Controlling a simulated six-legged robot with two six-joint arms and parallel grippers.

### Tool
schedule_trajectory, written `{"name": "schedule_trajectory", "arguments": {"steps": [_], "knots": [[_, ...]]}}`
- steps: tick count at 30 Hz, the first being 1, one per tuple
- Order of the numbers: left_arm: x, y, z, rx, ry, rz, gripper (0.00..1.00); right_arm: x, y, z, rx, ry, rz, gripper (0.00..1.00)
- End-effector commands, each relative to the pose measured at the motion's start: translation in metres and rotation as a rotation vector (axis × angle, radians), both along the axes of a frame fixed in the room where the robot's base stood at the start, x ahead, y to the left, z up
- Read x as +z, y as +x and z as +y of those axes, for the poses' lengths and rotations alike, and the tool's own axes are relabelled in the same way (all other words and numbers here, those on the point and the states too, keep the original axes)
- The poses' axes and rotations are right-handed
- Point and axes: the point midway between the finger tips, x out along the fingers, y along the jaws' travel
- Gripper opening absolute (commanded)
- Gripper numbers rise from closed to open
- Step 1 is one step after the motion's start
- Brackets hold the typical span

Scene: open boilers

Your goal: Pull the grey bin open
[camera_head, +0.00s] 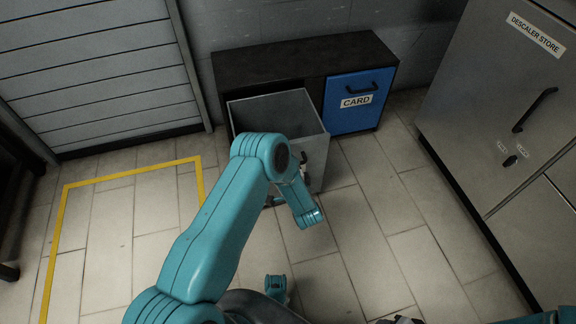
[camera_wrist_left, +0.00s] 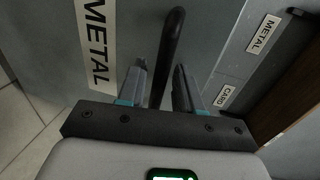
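The grey bin (camera_head: 313,137) stands pulled out of the dark cabinet in the head view, with its open top and inside showing. Its front, with a METAL label (camera_wrist_left: 96,45), fills much of the left wrist view. The bin's black bar handle (camera_wrist_left: 172,35) runs between the two fingers of my left gripper (camera_wrist_left: 160,80). The fingers are apart, one on each side of the handle, with narrow gaps showing. In the head view my left arm covers part of the bin's front and hides most of the gripper.
A blue CARD bin (camera_head: 350,117) sits shut in the dark cabinet (camera_head: 300,57), right of the grey bin. A grey DESCALER STORE cupboard (camera_head: 490,90) stands at the right. Yellow floor tape (camera_head: 120,175) lies at the left. The tiled floor before the bin is clear.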

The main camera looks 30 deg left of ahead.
Motion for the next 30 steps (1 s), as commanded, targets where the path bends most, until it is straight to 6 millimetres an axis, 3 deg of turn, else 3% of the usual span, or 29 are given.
{"name": "schedule_trajectory", "arguments": {"steps": [7,21,30], "knots": [[0.007,-0.013,-0.017,-0.004,-0.002,0.004,0.35,0.011,-0.001,0.001,0.005,0.001,0.002,0.43],[0.031,-0.087,-0.103,-0.005,0.001,0.003,0.35,0.046,-0.01,0.009,0.037,0.007,0.017,0.43],[0.034,-0.103,-0.121,-0.001,0.001,0.001,0.35,0.05,-0.011,0.01,0.042,0.008,0.019,0.43]]}}
